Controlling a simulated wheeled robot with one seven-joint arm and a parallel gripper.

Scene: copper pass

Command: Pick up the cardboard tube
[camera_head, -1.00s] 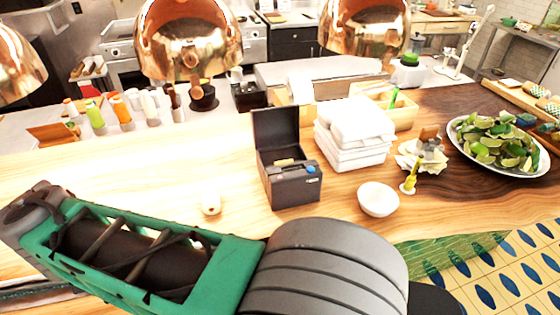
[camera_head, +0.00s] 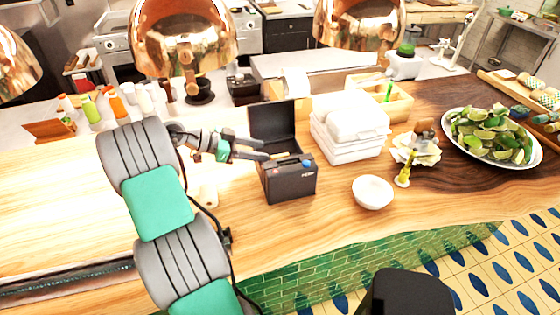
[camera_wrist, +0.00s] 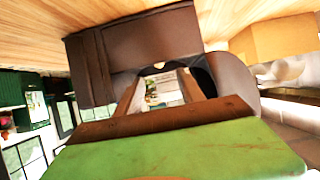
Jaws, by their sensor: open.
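A small tan piece, likely the cardboard tube (camera_head: 289,161), lies inside the open dark printer box (camera_head: 290,186) on the wooden counter. It is small and partly hidden by the box wall and my fingers. My gripper (camera_head: 266,150) is open and empty, reaching in from the left at the box's open top, close to the tan piece. I cannot tell whether they touch. In the wrist view the dark box (camera_wrist: 150,42) lies just beyond my two fingers, and the tube is not clearly seen there.
The box's raised lid (camera_head: 272,120) stands behind my fingers. A small white roll (camera_head: 209,195) lies left of the box. Copper lamps (camera_head: 185,40) hang above the counter's back.

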